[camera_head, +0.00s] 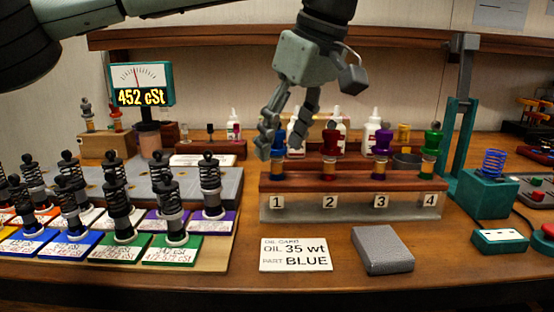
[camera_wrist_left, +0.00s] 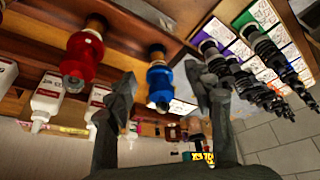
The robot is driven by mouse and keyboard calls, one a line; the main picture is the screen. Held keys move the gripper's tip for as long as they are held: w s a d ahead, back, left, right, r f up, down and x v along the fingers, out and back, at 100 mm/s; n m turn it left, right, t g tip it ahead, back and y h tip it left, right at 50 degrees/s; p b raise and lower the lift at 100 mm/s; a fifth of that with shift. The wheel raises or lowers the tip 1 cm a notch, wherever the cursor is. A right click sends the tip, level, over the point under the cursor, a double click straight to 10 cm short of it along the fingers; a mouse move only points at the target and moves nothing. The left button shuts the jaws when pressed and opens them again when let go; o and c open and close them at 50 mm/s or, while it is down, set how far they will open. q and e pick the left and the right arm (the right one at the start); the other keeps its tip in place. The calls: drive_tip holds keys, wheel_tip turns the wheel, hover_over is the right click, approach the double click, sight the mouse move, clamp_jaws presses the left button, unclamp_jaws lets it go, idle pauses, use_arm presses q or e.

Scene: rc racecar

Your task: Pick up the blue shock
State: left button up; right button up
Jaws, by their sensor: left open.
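The blue shock (camera_head: 278,144) stands upright at position 1 of the wooden rack (camera_head: 350,203). It also shows in the left wrist view (camera_wrist_left: 160,88), between the fingers. My left gripper (camera_head: 281,138) is open and points down, with its fingers on either side of the blue shock. In the left wrist view the gripper (camera_wrist_left: 161,80) shows gaps between each finger and the shock. The oil card (camera_head: 296,254) in front of the rack reads "OIL 35 wt" and "PART BLUE". My right gripper is not in view.
Red (camera_head: 330,142), purple (camera_head: 381,144) and green (camera_head: 431,144) shocks stand at positions 2, 3 and 4. White bottles (camera_head: 371,130) stand behind. Several black shocks (camera_head: 210,180) stand on coloured cards at left. A grey box (camera_head: 382,249) lies in front; a teal press (camera_head: 486,193) stands right.

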use_arm(q)
drive_tip(key=x, duration=0.3)
drive_tip(key=shift+w, duration=0.15)
clamp_jaws()
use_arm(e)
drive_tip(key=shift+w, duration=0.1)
use_arm(q)
drive_tip(key=shift+r, duration=0.1)
wheel_tip(320, 180, up, 10)
drive_tip(key=shift+r+p, duration=0.25)
drive_tip(key=shift+p, duration=0.45)
drive_tip(key=shift+r+p, duration=0.95)
drive_tip(key=shift+r, duration=2.65)
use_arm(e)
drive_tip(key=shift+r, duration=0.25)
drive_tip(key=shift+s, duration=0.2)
